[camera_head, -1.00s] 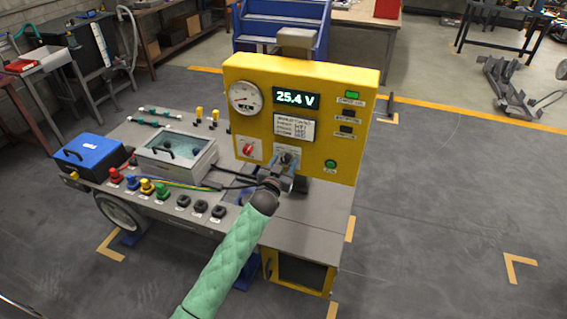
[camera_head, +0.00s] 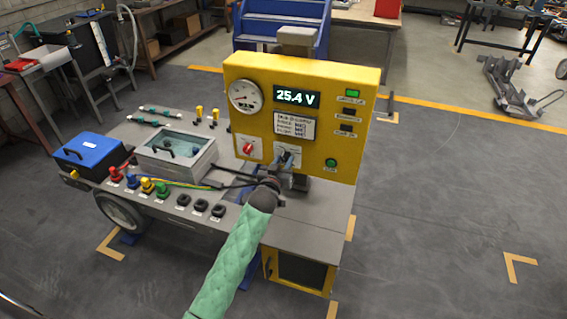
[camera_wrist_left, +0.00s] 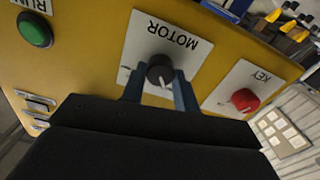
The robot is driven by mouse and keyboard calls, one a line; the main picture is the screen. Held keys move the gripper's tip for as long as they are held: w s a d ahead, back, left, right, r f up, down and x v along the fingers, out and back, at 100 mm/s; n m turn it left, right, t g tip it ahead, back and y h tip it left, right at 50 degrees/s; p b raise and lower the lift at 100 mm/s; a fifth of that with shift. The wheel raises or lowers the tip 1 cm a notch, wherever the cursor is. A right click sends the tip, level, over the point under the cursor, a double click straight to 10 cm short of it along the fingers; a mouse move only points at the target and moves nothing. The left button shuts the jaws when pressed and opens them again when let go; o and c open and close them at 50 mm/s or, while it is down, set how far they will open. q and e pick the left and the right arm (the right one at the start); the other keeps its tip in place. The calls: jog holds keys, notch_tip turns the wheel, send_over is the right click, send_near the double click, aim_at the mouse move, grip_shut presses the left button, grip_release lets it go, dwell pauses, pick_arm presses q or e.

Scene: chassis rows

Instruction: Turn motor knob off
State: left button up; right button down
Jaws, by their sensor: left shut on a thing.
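The black motor knob (camera_wrist_left: 160,72) sits on a white plate labelled MOTOR (camera_wrist_left: 165,45) on the yellow panel (camera_head: 350,100). My left gripper (camera_wrist_left: 160,85) has a blue finger on each side of the knob and is shut on it. The knob's white pointer line faces down in the wrist view, where the picture is turned over. In the head view my left gripper (camera_head: 285,162) reaches the panel's lower middle and partly hides the knob. My right gripper is not in view.
A red key knob (camera_wrist_left: 244,99) is beside the motor plate. A green run button (camera_head: 331,162) is at the panel's lower right. The display (camera_head: 297,97) reads 25.4 V.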

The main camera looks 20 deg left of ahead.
pick_arm(q)
jog(key=shift+n, duration=0.9)
jog(key=shift+r+n, duration=0.1)
jog(key=shift+n, duration=1.5)
jog(key=shift+a+n, duration=0.1)
jog(key=shift+n, duration=0.4)
jog(key=o, duration=1)
jog(key=shift+s+f, duration=0.25)
jog(key=shift+s, duration=0.3)
jog(key=s+b, duration=0.1)
jog(key=s, duration=0.2)
jog(key=s+b, duration=0.1)
jog(key=s, duration=0.2)
jog(key=shift+s+a+r+b, duration=0.1)
jog(key=shift+s+r+b, duration=0.1)
jog(key=shift+s+b, duration=0.15)
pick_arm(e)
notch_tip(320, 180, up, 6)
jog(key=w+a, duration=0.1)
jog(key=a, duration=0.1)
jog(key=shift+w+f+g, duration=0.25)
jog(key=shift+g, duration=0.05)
